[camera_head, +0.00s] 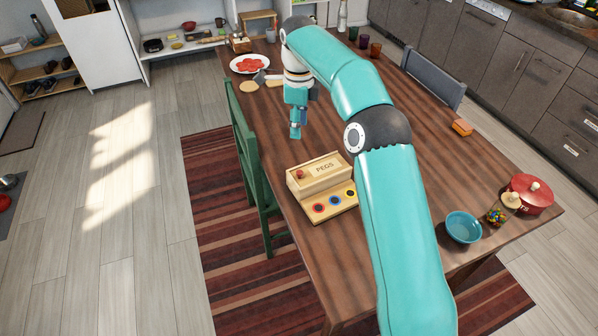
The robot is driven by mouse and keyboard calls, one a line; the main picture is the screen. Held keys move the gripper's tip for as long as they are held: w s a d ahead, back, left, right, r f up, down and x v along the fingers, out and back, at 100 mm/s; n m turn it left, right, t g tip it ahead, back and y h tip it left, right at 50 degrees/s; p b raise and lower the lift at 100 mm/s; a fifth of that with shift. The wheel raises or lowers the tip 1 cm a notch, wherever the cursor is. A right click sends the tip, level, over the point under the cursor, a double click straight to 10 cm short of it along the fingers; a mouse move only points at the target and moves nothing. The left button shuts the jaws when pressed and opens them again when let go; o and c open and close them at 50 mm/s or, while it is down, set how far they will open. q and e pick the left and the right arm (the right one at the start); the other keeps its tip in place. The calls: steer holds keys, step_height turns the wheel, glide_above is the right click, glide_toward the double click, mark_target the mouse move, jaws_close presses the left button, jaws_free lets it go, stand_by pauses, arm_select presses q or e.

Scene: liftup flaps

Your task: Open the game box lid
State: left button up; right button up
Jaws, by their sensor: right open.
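The game box (303,187) is a light wooden box near the left edge of the table. Its lid (322,167) reads "PEGS", carries a small red knob or peg at its left end and looks closed. A lower ledge (343,205) in front of the box has several coloured round spots. My right gripper (296,133) is small in view, above and beyond the box, pointing down and apart from it. It is open and I see nothing in it. My left gripper is not in view.
The wooden table (430,165) holds a plate of red food (236,65) at the far left. A blue bowl (463,228), a candy jar (497,214) and a red pot (530,196) stand at the right. A green chair (243,130) is against the left edge.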

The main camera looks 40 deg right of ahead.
mark_target(300, 171)
step_height(300, 171, down, 17)
steer(key=shift+r, duration=0.2)
stand_by(0.3)
steer(key=shift+c, duration=0.2)
jaws_close()
steer(key=shift+d, duration=0.1)
